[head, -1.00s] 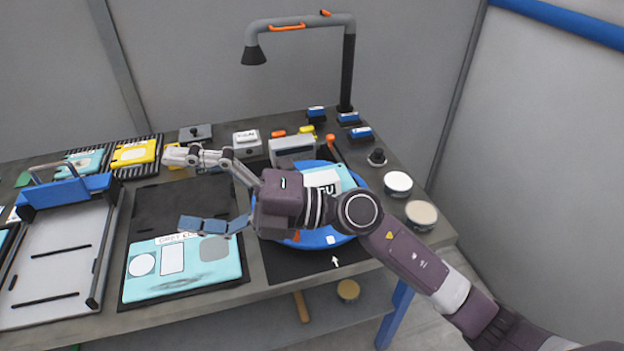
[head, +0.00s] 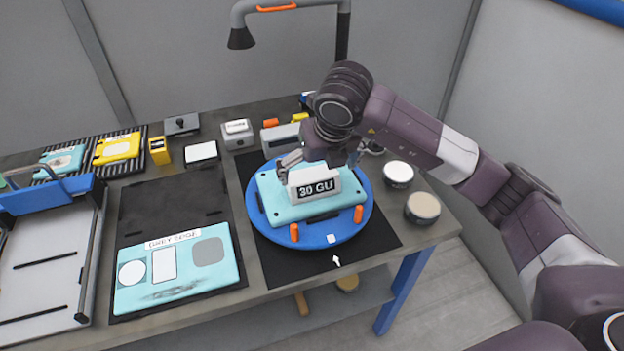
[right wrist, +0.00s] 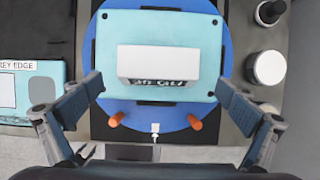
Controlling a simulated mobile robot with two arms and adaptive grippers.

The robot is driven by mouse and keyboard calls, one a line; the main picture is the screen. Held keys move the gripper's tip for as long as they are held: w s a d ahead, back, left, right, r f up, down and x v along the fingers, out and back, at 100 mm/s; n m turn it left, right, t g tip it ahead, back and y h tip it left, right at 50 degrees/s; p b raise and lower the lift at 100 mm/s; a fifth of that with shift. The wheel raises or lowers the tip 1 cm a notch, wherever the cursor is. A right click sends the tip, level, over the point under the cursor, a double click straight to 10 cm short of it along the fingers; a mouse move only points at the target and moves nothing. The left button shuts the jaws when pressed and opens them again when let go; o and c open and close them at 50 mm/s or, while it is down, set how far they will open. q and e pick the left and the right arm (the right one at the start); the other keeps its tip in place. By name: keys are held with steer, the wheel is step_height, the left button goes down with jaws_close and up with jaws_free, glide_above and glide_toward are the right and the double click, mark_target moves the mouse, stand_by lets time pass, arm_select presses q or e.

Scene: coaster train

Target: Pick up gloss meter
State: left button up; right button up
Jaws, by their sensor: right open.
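The gloss meter, a pale grey-white block (head: 326,177) with a "30 GU" display, sits on a light-blue panel (head: 280,205). The panel lies on a round blue turntable (head: 335,232). In the right wrist view the meter (right wrist: 158,62) is near the middle of the panel, its display edge toward the bottom. My right gripper (head: 318,165) is open above the meter, pointing down. In the right wrist view its two fingers (right wrist: 160,86) stand wide apart on either side of the meter, with gaps to both its ends. My left gripper is not in view.
Orange pegs (head: 294,232) stand at the turntable's front edge. A marked light-blue panel (head: 190,285) lies on a dark mat at left. Round pots (head: 422,207) stand at right. A lamp arm (head: 290,8) rises behind. A metal tray (head: 45,270) is far left.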

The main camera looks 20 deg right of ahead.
mark_target(312, 174)
steer(key=p+x, duration=0.1)
steer(key=x, duration=0.1)
steer(key=p+x, duration=0.1)
steer(key=x, duration=0.1)
steer(key=shift+w+a+f, duration=0.15)
steer(key=shift+w+f, duration=0.05)
steer(key=shift+w, duration=0.2)
steer(key=shift+w+f, duration=0.2)
steer(key=shift+f, duration=0.25)
steer(key=c, duration=1.5)
steer(key=shift+r, duration=0.15)
steer(key=shift+w+r, duration=0.1)
steer(key=shift+r, duration=0.5)
steer(key=shift+a+r+b, duration=0.1)
steer(key=shift+r+b, duration=1.95)
steer(key=shift+r, duration=7.25)
